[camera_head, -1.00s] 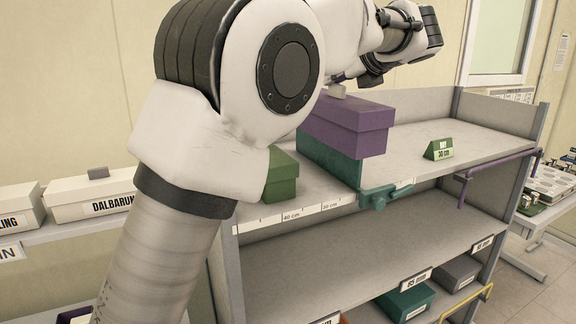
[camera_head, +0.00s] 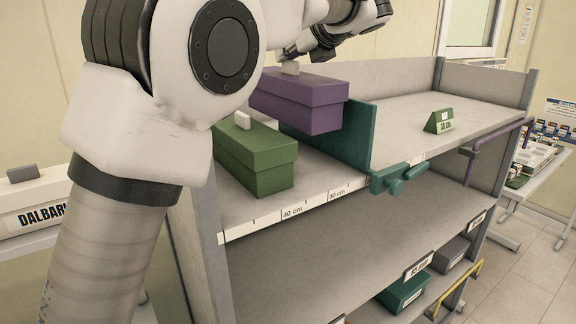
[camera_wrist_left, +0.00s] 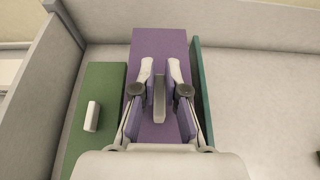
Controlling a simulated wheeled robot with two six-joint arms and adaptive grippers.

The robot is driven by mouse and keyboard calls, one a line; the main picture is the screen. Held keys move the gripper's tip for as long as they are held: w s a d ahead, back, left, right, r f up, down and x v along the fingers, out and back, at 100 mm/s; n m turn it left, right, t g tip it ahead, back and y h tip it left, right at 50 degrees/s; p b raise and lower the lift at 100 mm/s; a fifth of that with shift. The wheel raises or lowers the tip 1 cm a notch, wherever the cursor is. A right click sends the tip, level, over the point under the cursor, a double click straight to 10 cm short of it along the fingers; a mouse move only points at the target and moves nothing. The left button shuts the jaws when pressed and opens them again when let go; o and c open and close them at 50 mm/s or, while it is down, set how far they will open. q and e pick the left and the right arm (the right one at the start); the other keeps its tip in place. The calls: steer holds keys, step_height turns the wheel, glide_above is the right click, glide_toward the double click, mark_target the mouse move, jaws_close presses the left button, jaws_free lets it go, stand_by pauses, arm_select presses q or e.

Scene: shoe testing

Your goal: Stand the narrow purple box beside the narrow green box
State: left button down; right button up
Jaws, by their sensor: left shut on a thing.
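The narrow purple box (camera_head: 298,98) is lidded, with a pale grip tab on top. My left gripper (camera_head: 288,52) is shut on this tab; the wrist view shows the fingers (camera_wrist_left: 159,92) on it from above. The purple box appears held level a little above the shelf, between the narrow green box (camera_head: 268,160) on its left and a teal divider (camera_head: 355,140) on its right. The green box stands on the shelf with its own white tab. In the wrist view the purple box (camera_wrist_left: 158,42) reaches farther back than the green box (camera_wrist_left: 84,125). My right gripper is not in view.
A ruler strip (camera_head: 290,212) runs along the front edge. A raised side wall (camera_wrist_left: 35,75) stands left of the green box. Lower shelves hold other boxes.

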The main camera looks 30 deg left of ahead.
mark_target(288, 97)
arm_select(q)
step_height(288, 97, down, 8)
steer(key=shift+s+d+f, duration=0.1)
steer(key=shift+s+f, duration=0.05)
steer(key=shift+f, duration=0.25)
steer(key=c, duration=1.6)
jaws_free()
steer(key=shift+f, duration=0.15)
steer(key=o, duration=0.4)
